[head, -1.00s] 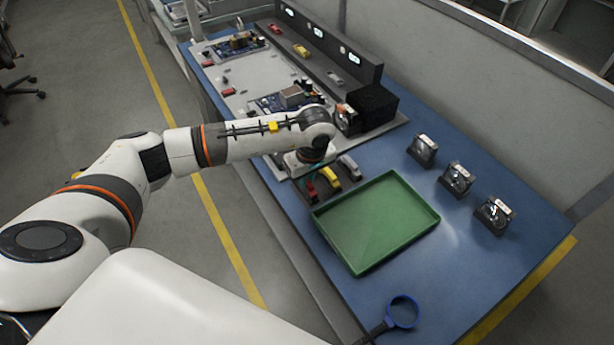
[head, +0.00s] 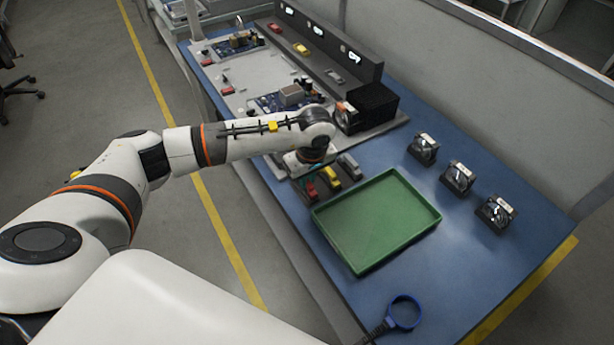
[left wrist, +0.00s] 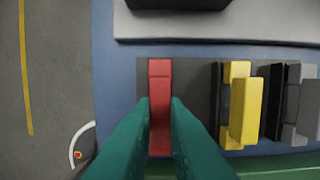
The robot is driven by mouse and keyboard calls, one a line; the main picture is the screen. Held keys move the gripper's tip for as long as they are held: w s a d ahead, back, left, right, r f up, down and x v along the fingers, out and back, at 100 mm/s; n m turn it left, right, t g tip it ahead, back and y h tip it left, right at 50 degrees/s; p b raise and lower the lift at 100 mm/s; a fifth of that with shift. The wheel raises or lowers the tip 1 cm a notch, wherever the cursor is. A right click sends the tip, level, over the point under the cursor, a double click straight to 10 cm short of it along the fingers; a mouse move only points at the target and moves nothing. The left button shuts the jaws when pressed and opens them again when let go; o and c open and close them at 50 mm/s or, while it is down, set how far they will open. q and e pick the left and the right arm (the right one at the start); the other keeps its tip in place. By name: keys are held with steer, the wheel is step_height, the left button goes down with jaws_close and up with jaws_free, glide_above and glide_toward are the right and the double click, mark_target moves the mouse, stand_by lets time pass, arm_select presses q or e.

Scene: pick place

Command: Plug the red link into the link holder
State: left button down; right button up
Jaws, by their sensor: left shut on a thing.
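The red link (left wrist: 160,68) stands between the two green fingers of my left gripper (left wrist: 160,112) in the left wrist view. The fingers are shut on it. It is over the left end of a dark grey link holder (left wrist: 193,92); I cannot tell whether it is seated. The yellow link (left wrist: 243,105) and a grey link (left wrist: 305,108) are in the holder to its right. In the head view the red link (head: 311,190) shows just below my left wrist, beside the yellow link (head: 331,178). My left fingertips are mostly hidden there. My right gripper is not in view.
An empty green tray (head: 375,225) lies close in front of the holder. A grey board (head: 257,78) with circuit boards and a black box (head: 372,105) are behind. Several metal-framed units stand at right. A blue magnifier (head: 403,312) lies near the front edge.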

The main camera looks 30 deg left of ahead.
arm_select(q)
steer(key=shift+f+b, duration=0.35)
steer(key=shift+f, duration=0.05)
steer(key=c, duration=1.4)
jaws_free()
steer(key=shift+o, duration=0.5)
steer(key=o, duration=0.6)
steer(key=shift+r, duration=0.1)
steer(key=shift+r, duration=0.15)
steer(key=shift+r+p, duration=2)
steer(key=shift+r, duration=1.35)
